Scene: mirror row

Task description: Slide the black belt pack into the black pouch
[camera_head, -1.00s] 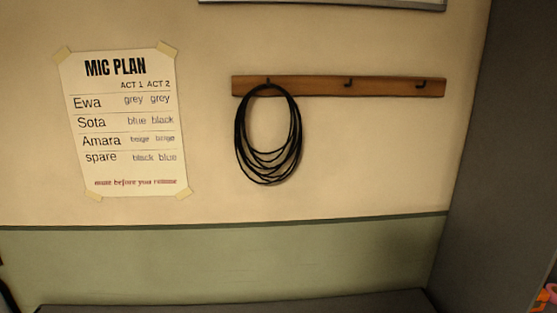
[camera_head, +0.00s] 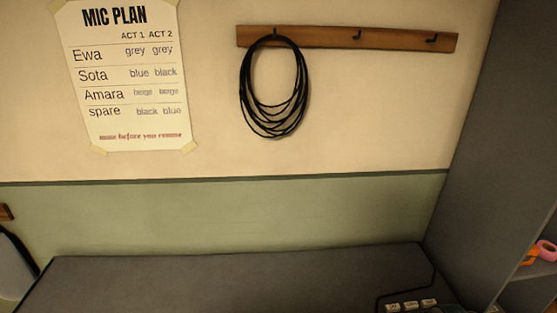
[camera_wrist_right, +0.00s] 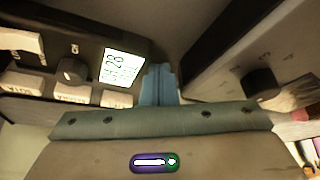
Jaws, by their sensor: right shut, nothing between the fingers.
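No black belt pack and no black pouch can be made out in either view. My right gripper (camera_wrist_right: 158,72) shows in the right wrist view, its two blue-grey fingers shut together and empty. Left of the fingers is a dark device with a lit display (camera_wrist_right: 122,66), a round knob and several pale labelled blocks. My left gripper is in neither view. The paper MIC PLAN (camera_head: 125,75) on the wall lists Sota as blue then black and spare as black then blue.
A coil of black cable (camera_head: 273,88) hangs from a wooden hook rail (camera_head: 345,37). Below is a bare dark grey top (camera_head: 220,280), with small white labelled blocks (camera_head: 410,304) at its front right. A grey shelf unit (camera_head: 500,150) at right holds orange and pink rolls (camera_head: 543,253).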

